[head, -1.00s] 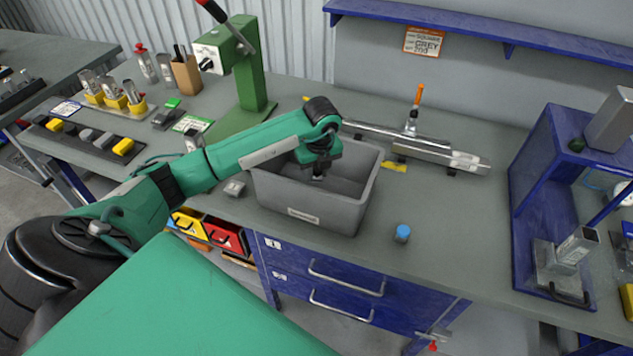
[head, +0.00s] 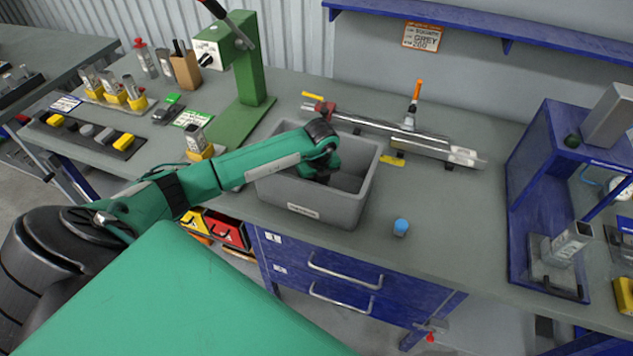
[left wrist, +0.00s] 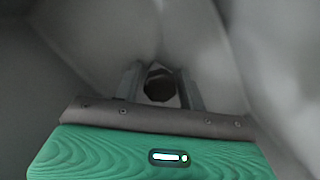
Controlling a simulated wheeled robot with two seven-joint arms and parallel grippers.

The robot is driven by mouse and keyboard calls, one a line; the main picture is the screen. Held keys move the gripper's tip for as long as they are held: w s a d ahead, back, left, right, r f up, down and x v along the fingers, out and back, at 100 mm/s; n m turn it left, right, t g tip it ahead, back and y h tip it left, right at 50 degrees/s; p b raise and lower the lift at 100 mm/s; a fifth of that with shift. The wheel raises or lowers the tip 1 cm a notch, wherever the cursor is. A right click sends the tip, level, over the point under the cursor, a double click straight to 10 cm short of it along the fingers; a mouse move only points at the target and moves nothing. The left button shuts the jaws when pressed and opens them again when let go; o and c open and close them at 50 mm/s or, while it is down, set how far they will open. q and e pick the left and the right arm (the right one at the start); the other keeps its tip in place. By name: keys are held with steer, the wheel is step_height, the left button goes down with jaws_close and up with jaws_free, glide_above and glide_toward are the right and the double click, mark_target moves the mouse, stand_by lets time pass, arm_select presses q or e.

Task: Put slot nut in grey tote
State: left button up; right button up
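The grey tote (head: 318,206) stands on the bench, open side up, with a label on its front wall. My left gripper (head: 322,176) reaches down inside it, and its fingertips are hidden in the head view. In the left wrist view the two fingers of my left gripper (left wrist: 160,82) stand on both sides of a small dark nut-like piece, which I take as the slot nut (left wrist: 159,88). It fills the gap between the fingers and appears to touch both. Blurred grey tote walls surround them. My right gripper is not in view.
A green press (head: 250,85) stands back left, and a blue frame (head: 535,190) stands right. The bench between tote and blue frame is mostly clear.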

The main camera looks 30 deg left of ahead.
arm_select(q)
steer(key=shift+o, duration=0.6)
steer(key=shift+r, duration=0.1)
steer(key=shift+r, duration=0.2)
steer(key=r+b, duration=0.1)
steer(key=r, duration=0.6)
steer(key=d+r+b, duration=0.1)
steer(key=r, duration=0.2)
steer(key=shift+s+r+b, duration=0.25)
steer(key=shift+s+b, duration=0.05)
steer(key=shift+b, duration=0.05)
steer(key=shift+d+r, duration=0.1)
steer(key=shift+r, duration=0.55)
